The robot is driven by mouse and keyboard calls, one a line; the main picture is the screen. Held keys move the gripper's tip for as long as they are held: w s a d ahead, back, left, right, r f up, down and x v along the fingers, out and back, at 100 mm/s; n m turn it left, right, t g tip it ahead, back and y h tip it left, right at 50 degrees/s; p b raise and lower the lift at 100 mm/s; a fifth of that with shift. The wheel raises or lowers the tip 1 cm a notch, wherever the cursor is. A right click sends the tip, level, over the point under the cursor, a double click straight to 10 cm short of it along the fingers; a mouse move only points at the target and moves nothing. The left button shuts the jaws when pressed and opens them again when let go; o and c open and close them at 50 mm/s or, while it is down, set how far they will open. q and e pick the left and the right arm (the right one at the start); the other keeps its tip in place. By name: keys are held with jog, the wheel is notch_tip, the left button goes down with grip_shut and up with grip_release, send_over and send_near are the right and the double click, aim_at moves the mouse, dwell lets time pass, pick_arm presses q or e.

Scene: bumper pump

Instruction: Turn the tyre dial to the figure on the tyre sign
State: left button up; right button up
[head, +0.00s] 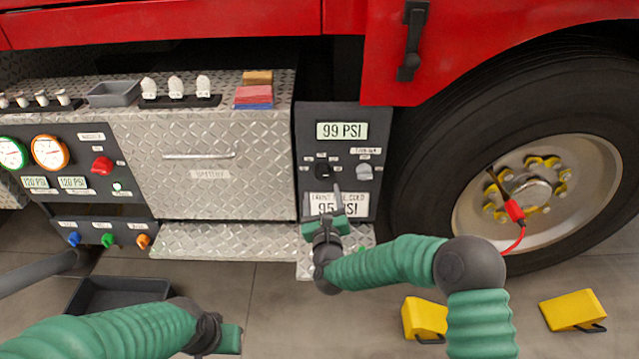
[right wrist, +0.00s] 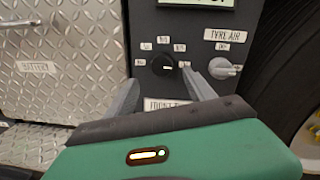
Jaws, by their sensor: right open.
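The black tyre dial (head: 322,171) sits on a dark panel, under a display (head: 341,130) reading 99 PSI. The tyre sign (head: 323,199) below it reads 95 PSI and is partly covered by my right gripper (head: 326,192). In the right wrist view the dial (right wrist: 164,65) carries a light mark; the small figures around it are too blurred to read. My right gripper (right wrist: 161,83) is open, its fingertips just below and to either side of the dial; contact cannot be told. My left gripper (head: 230,338) is low at the left, its fingers not distinguishable.
A grey TYRE AIR knob (head: 364,171) sits right of the dial, close to the right finger. The wheel (head: 530,190) with a red clip (head: 514,211) stands further right. A metal step (head: 220,240) juts out below. Yellow chocks (head: 424,318) and a black tray (head: 118,292) are on the floor.

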aim_at(323, 175)
jog(key=w, duration=0.3)
jog(key=w+b, duration=0.1)
jog(key=shift+w+a+f, duration=0.2)
jog(key=shift+w+a, duration=0.1)
jog(key=shift+a, duration=0.1)
jog(key=w, duration=0.2)
jog(key=shift+w+d+b, duration=0.35)
jog(key=shift+b, duration=0.05)
jog(key=shift+w+d+r, duration=0.15)
jog(key=shift+w, duration=0.25)
jog(key=shift+a, duration=0.35)
jog(key=shift+c, duration=0.9)
jog(key=c, duration=1.2)
